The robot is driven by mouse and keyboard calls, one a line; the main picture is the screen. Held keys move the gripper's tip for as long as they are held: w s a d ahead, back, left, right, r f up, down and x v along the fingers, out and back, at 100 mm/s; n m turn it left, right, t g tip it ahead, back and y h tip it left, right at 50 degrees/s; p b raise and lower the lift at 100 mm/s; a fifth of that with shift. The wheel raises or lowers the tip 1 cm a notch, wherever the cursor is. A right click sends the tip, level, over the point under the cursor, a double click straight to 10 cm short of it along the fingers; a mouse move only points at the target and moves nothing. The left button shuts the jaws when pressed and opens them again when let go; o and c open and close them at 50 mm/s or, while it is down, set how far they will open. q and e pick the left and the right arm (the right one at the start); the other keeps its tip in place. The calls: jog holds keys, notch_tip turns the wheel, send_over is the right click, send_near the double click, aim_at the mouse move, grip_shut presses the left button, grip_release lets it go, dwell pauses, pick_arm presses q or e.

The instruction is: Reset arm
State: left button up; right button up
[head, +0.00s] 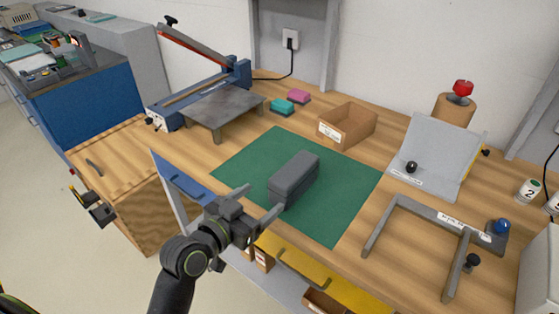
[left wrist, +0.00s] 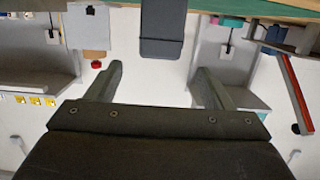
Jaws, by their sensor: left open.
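My left gripper (head: 262,200) is at the front edge of the wooden bench, in front of a grey box (head: 293,178) that lies on a green mat (head: 240,157). In the left wrist view the two fingers of the left gripper (left wrist: 158,85) stand wide apart with nothing between them. The grey box (left wrist: 163,30) shows beyond the fingertips there, at the top of the picture. In the head view one fingertip overlaps the box's near end; I cannot tell whether they touch. My right gripper is not in view.
A blue sealer with a red lever (head: 195,45) and a grey platform (head: 222,107) stand at the back left. An open cardboard box (head: 357,127) stands behind the mat. A grey frame (head: 415,208) and a tilted grey panel (head: 440,150) are at right. Open drawers show below the bench.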

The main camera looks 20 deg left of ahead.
pick_arm(q)
jog(key=s+a+f+n+g+y, duration=0.2)
jog(key=s+a+f+g+y, duration=0.15)
jog(key=s+f, duration=0.35)
jog(key=s+a+f+n+g+y, duration=0.15)
jog(key=s+a+f+g, duration=0.25)
jog(key=s, duration=0.6)
jog(key=s+a+f+n+g+y, duration=0.1)
jog(key=s+a+f+g+y, duration=0.25)
jog(key=s+f, duration=0.35)
notch_tip(320, 180, down, 23)
jog(key=a+g+h, duration=0.2)
jog(key=s+d+f+g, duration=0.1)
jog(key=s+f, duration=1.4)
jog(key=shift+s+f, duration=0.3)
jog(key=shift+f, duration=0.1)
